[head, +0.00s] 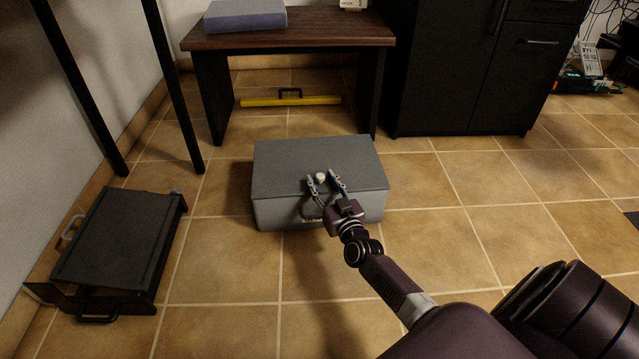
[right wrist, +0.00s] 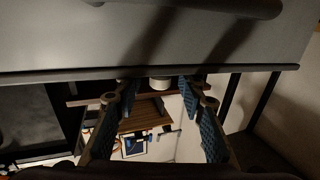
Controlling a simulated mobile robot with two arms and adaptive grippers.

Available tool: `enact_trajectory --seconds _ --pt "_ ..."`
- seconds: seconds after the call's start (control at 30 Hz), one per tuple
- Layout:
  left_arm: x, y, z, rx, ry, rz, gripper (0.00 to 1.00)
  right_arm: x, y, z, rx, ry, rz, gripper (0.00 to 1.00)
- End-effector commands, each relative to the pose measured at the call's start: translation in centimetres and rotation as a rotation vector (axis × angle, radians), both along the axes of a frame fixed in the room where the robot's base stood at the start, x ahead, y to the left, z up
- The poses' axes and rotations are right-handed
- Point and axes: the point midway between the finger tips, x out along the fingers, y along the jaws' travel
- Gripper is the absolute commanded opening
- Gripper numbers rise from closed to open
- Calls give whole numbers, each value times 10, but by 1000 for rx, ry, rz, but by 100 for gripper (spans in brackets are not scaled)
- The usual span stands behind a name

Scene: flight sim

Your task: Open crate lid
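The grey crate (head: 265,213) sits on the tiled floor in the middle of the head view. Its flat grey lid (head: 290,155) is down on the box. A small pale knob (head: 321,178) shows near the lid's front edge; it also shows in the right wrist view (right wrist: 160,84). My right gripper (head: 325,181) is open at the crate's front edge, with a finger on either side of the knob. In the right wrist view my right gripper's fingertips (right wrist: 157,85) stand apart around it. I cannot tell whether they touch it. My left gripper is out of view.
A dark wooden table (head: 330,32) holding a grey box (head: 245,15) stands behind the crate, with a yellow bar (head: 290,101) beneath. A black cabinet (head: 455,80) is behind right. A black case (head: 120,235) lies on the left. Floor right of the crate is clear.

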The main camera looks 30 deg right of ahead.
Motion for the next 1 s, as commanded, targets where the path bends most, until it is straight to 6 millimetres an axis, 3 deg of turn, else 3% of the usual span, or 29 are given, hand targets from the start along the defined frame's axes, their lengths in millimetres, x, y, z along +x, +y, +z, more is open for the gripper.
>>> enact_trajectory --seconds 0.2,0.47,0.8,1.0 --pt "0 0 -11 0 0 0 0 15 -3 -1 0 1 0 37" --pt "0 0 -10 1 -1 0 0 16 -4 0 0 1 0 37" --pt "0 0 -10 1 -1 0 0 16 -4 0 0 1 0 1" --pt "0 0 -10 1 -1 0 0 16 -3 0 0 1 0 0"
